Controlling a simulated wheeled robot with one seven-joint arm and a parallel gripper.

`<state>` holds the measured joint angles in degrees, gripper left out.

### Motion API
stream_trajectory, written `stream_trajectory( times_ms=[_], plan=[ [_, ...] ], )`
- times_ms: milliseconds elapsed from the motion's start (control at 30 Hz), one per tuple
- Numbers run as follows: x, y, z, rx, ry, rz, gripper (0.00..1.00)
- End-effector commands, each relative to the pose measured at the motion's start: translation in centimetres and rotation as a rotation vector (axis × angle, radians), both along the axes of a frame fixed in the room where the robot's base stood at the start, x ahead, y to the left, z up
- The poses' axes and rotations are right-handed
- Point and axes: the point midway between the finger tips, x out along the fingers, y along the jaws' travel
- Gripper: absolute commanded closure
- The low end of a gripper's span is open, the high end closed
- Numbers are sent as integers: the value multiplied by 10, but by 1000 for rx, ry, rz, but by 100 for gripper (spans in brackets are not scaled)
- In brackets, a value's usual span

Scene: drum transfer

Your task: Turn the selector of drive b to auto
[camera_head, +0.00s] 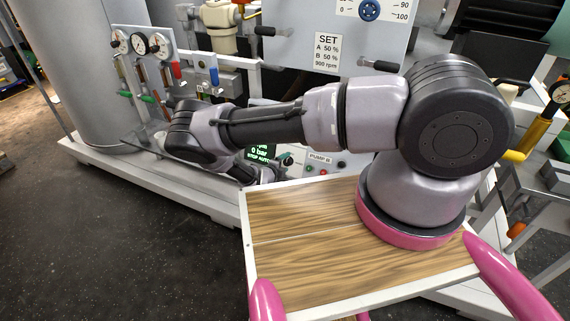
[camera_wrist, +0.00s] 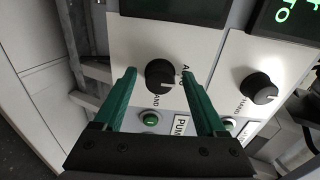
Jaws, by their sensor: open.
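In the wrist view, my gripper (camera_wrist: 159,73) is open, with its two green fingers on either side of a black selector knob (camera_wrist: 160,80). I cannot tell whether they touch it. The knob has a white mark toward the lower right and sits between a partly hidden label and HAND. A second black selector knob (camera_wrist: 258,88) is to the right on a neighbouring panel, outside the fingers. The label PUM (camera_wrist: 180,124) is cut off by my gripper, so its letter is hidden. In the head view, a PUMP B label (camera_head: 321,158) shows beyond my arm, which hides most of the panel.
Green buttons (camera_wrist: 150,118) sit below the knobs. A display with green text (camera_wrist: 284,12) is at the upper right. In the head view, a large grey tank (camera_head: 85,70), gauges (camera_head: 139,43) and coloured valve handles stand left of the panel. The dark floor at front left is clear.

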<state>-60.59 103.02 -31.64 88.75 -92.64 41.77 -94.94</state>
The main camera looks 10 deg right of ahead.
Motion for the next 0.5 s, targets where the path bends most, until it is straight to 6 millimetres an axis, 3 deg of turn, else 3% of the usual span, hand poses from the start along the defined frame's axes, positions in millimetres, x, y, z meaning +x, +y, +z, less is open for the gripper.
stream_trajectory(
  times_ms=[500],
  plan=[
    [-65,53,32,1,0,2,27]
  ],
)
